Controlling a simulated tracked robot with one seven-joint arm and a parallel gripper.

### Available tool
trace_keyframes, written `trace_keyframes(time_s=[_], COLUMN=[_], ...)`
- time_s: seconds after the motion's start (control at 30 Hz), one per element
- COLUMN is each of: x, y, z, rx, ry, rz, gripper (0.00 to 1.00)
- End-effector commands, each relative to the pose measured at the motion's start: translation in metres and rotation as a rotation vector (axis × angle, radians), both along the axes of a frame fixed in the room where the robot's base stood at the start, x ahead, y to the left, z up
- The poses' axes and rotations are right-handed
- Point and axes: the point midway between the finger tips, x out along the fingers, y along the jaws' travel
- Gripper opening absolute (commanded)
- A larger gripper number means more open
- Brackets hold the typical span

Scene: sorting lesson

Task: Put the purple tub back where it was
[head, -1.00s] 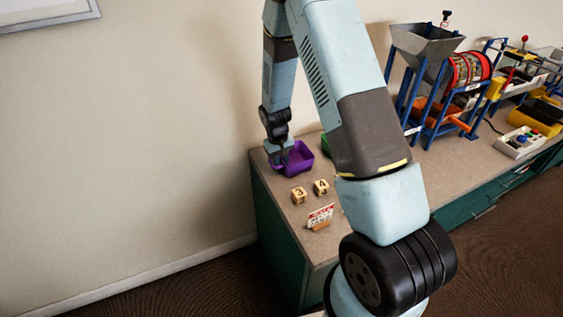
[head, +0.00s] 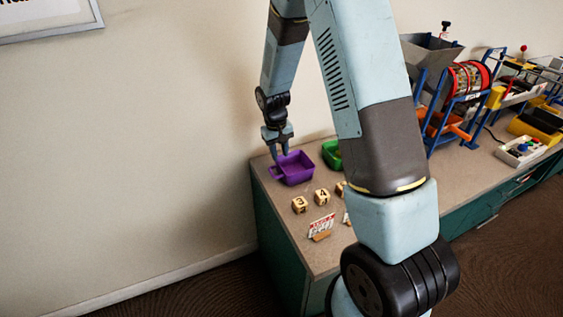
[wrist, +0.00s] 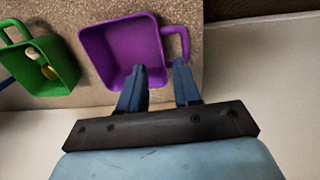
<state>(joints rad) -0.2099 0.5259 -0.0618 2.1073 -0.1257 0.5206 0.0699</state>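The purple tub (head: 296,171) stands upright on the far left end of the counter, with its handle on the left in the head view. In the wrist view the purple tub (wrist: 120,50) looks empty, and its handle is on the right. My gripper (head: 281,156) is over the tub's handle side, close to the wall. In the wrist view my gripper (wrist: 160,64) has its two fingers spread, one on each side of the tub's handle-side wall. Nothing is seen gripped. Whether the fingertips touch the tub cannot be told.
A green tub (head: 331,151) stands right of the purple one; in the wrist view the green tub (wrist: 50,62) holds small items. Numbered blocks (head: 300,205) and a small sign (head: 321,227) are in front. A hopper machine (head: 440,85) stands farther right.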

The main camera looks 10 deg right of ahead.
Motion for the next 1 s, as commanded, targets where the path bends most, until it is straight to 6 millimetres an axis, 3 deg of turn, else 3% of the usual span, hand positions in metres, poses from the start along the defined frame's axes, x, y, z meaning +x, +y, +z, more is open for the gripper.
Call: trace_keyframes(time_s=[0.47,1.0], x=[-0.005,-0.063], y=[0.000,-0.026], z=[0.051,0.182], rx=[0.008,0.058], ry=[-0.022,-0.154], rz=[-0.009,-0.066], gripper=[0.32,0.32])
